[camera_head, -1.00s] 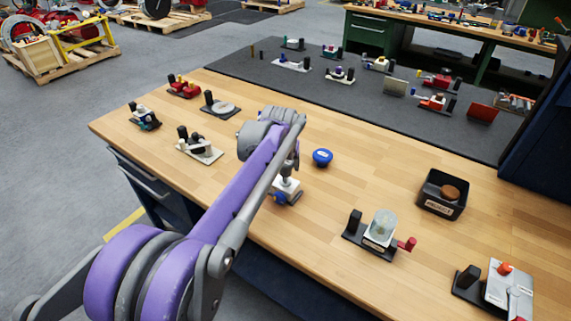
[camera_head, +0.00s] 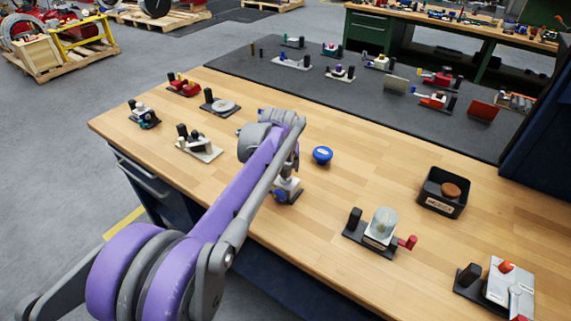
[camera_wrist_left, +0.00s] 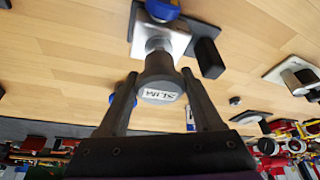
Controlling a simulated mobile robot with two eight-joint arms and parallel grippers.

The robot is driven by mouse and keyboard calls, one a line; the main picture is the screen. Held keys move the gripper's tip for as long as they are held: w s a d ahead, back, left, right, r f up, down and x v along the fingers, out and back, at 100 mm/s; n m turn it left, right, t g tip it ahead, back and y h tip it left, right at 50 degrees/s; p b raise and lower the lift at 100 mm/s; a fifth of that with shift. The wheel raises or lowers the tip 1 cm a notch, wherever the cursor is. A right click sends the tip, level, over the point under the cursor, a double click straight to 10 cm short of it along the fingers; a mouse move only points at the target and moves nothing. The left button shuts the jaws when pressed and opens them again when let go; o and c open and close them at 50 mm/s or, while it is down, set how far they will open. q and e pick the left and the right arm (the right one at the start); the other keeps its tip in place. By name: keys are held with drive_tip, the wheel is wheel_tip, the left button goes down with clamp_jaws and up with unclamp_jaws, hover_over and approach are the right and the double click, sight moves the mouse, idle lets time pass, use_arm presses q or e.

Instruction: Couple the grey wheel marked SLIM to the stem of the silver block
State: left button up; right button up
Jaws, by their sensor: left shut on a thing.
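The grey wheel (camera_wrist_left: 158,85) marked SLIM is between the fingers of my left gripper (camera_wrist_left: 158,90), which is shut on it. In the left wrist view the wheel lies in line with the silver block (camera_wrist_left: 172,38), its label facing the camera. A pale collar shows between wheel and block; whether the wheel sits on the stem or just above it is hidden. A black post (camera_wrist_left: 207,57) stands beside the block, and a blue part (camera_wrist_left: 162,9) is on its other side. In the head view the block (camera_head: 288,185) is under my left gripper (camera_head: 289,168), partly covered by my arm.
A blue round knob (camera_head: 322,155) lies behind the block. Several other fixtures stand on the left, including one with a light disc (camera_head: 222,106). The wood between is clear.

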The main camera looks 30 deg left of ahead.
use_arm(q)
drive_tip(key=shift+f+b, duration=0.55)
drive_tip(key=shift+f, duration=0.6)
drive_tip(key=o, duration=1.5)
drive_tip(key=shift+c, duration=0.2)
drive_tip(key=v, duration=1)
drive_tip(key=shift+r+p, duration=0.3)
drive_tip(key=shift+r, duration=0.1)
drive_tip(key=shift+s+d, duration=0.1)
drive_tip(key=shift+s, duration=0.05)
